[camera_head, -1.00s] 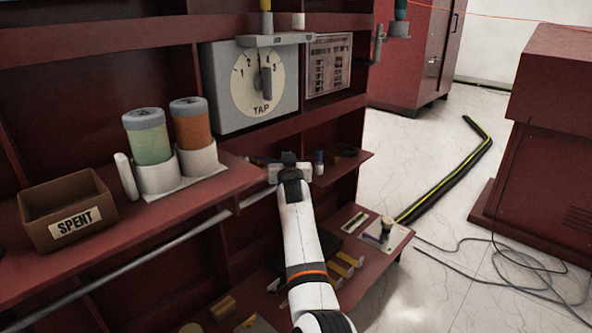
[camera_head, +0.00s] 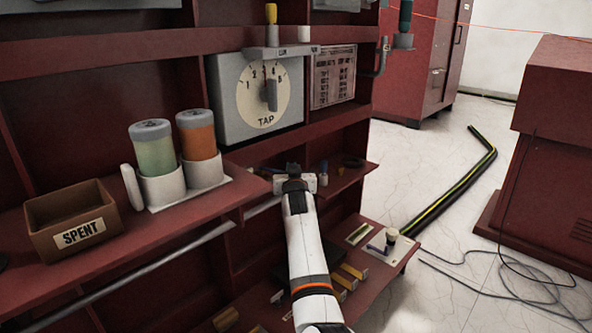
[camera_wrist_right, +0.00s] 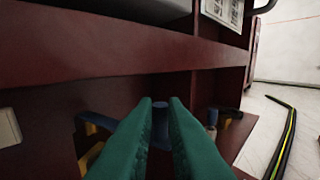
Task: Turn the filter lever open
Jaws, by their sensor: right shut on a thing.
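My right gripper (camera_head: 293,175) is at the front of the middle shelf, below the TAP panel. In the right wrist view its green fingers (camera_wrist_right: 161,125) have a narrow gap, with a blue upright piece (camera_wrist_right: 160,118) between their tips. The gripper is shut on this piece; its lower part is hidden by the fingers. I cannot tell whether it is the filter lever. My left gripper is not in view.
A blue-topped bottle (camera_head: 323,173) stands right of the gripper on the shelf. The TAP dial panel (camera_head: 225,110) is above. Green and orange jars (camera_head: 155,150) and a SPENT box (camera_head: 75,222) stand left.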

